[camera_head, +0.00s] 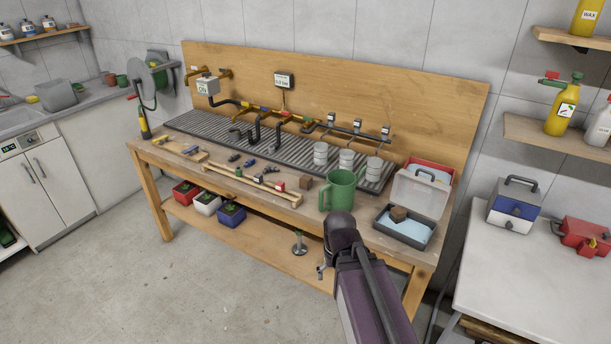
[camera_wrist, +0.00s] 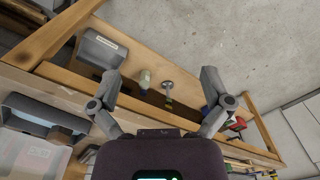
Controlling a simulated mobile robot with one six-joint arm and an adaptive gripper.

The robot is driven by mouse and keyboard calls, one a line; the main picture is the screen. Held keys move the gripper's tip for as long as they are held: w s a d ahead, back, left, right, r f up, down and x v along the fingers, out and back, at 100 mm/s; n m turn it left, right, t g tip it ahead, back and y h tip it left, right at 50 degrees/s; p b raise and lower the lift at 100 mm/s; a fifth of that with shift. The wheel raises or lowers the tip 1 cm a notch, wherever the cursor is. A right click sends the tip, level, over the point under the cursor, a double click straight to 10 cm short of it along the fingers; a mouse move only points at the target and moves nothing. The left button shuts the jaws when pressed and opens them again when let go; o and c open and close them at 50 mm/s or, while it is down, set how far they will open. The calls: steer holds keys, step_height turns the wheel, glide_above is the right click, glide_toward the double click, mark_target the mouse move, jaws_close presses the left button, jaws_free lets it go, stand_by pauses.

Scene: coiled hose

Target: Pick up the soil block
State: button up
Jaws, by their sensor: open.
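A second brown block (camera_head: 398,214) lies in the open clear-lidded box (camera_head: 403,236) at the bench's right end.
The workbench (camera_head: 165,160) carries several grey cups, a ribbed tray (camera_head: 225,133), pipes and small tools. A white table (camera_head: 520,275) with toolboxes stands at right. Floor at left is clear.

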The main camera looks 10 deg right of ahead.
steer(key=shift+r, duration=0.5)
steer(key=c, duration=0.5)
steer(key=shift+c, duration=0.4)
